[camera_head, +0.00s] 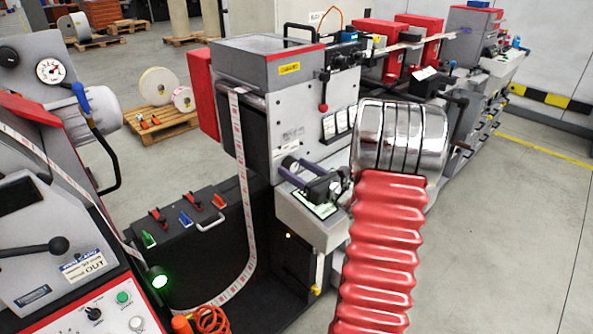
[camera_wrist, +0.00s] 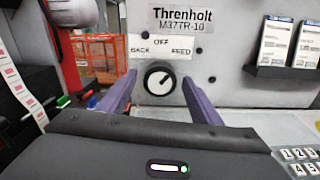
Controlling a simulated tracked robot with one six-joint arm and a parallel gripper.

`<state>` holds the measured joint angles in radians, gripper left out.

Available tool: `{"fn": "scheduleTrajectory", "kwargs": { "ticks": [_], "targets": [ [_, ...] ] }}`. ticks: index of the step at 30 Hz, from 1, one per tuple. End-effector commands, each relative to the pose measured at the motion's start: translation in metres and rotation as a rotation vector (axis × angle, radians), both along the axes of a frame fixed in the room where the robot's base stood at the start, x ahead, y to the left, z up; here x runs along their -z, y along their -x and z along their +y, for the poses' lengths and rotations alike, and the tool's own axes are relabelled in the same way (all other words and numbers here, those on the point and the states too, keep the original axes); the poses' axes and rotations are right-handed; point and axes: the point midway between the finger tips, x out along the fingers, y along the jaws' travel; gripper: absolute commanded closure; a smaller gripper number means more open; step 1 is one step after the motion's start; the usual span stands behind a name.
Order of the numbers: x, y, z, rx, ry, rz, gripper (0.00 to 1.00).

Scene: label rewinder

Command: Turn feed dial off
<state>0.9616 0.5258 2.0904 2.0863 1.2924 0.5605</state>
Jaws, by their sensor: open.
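My gripper (camera_wrist: 158,80) is open, with one purple finger on each side of the dial and gaps between fingers and knob. Whether the fingertips reach as deep as the knob is hard to tell.
A numbered keypad (camera_wrist: 300,160) is at lower right. A printed label web (camera_head: 243,180) hangs left of my gripper. Open floor (camera_head: 500,220) lies to the right.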

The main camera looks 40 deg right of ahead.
Motion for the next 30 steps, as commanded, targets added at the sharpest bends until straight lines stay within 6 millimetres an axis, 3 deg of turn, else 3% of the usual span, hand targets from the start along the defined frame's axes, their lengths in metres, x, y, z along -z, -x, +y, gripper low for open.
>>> {"fn": "scheduleTrajectory", "kwargs": {
  "ticks": [5, 23, 30],
  "targets": [
    [0.0, 0.0003, -0.0002, 0.0, 0.0, 0.0, 0.41],
    [-0.0001, 0.0009, -0.0006, 0.001, 0.0, 0.0, 0.83],
    [0.0, 0.0008, 0.0007, -0.001, 0.015, -0.001, 0.83]
  ]
}}
